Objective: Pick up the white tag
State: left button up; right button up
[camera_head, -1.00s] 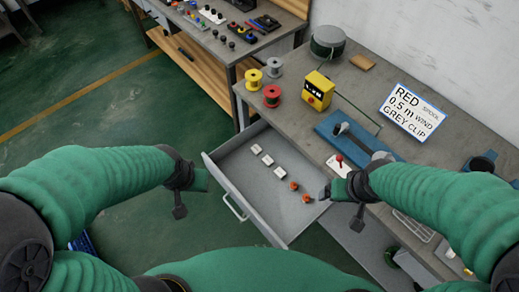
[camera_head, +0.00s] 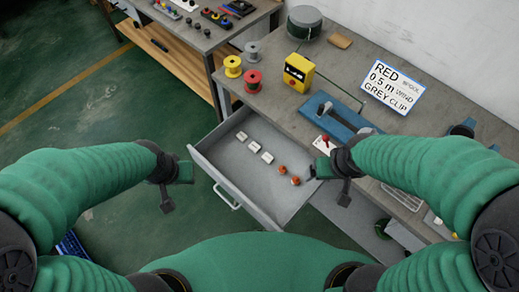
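Several small pieces lie in the open grey drawer (camera_head: 225,172). Three are whitish: a far one (camera_head: 242,135), a middle one (camera_head: 254,147) and a near one (camera_head: 267,157). I cannot tell which of them, if any, is the white tag. Two orange pieces, one (camera_head: 282,170) and another (camera_head: 295,181), lie nearer the drawer's right side. My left gripper (camera_head: 179,186) hangs left of the drawer, apart from it. My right gripper (camera_head: 331,181) is over the drawer's right edge, close to the orange pieces. Neither visibly holds anything; their finger gaps are unclear.
On the bench stand a yellow spool (camera_head: 233,66), a red spool (camera_head: 253,81), a grey spool (camera_head: 251,51), a yellow device (camera_head: 297,72), a blue fixture (camera_head: 345,118) and a sign (camera_head: 391,87) reading "RED 0.5 m WIND GREY CLIP". A white plate with a red knob (camera_head: 325,143) sits near my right gripper.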

aim_at(267, 157)
jog(key=i+j+z, duration=0.1)
jog(key=j, duration=0.25)
jog(key=i+j+z, duration=0.1)
jog(key=i+j, duration=0.35)
jog(key=j, duration=0.3)
jog(key=l+z, duration=0.05)
